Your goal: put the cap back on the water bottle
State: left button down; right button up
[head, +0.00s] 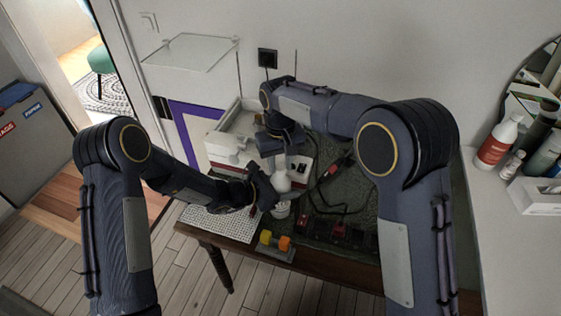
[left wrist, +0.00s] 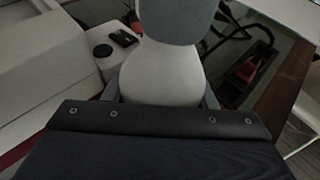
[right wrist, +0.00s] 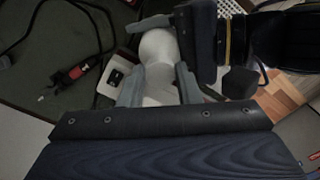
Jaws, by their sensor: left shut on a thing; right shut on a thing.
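The white water bottle (head: 281,184) stands roughly upright over the table in the head view. My left gripper (head: 264,190) is shut on its body from the left, and the pale rounded body fills the middle of the left wrist view (left wrist: 160,75). My right gripper (head: 280,153) is above, pointing down, shut at the bottle's top. In the right wrist view its grey fingers sit on either side of a white shape (right wrist: 158,88). The cap is not clearly distinct; the fingers hide it, and I cannot tell whether it is seated.
A white machine (head: 228,147) stands behind and left of the bottle. A white perforated mat (head: 220,222) and a holder with yellow and orange pieces (head: 275,245) lie near the table's front. Dark cables and a red-handled tool (head: 337,163) lie to the right.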

jog(key=m, duration=0.5)
jog(key=shift+m, duration=0.3)
jog(key=m, duration=0.5)
jog(key=shift+a, duration=0.1)
jog(key=m, duration=1.4)
jog(key=shift+w, duration=0.1)
jog(key=m, duration=1)
jog(key=shift+f, duration=0.1)
jog(key=shift+m, duration=1.2)
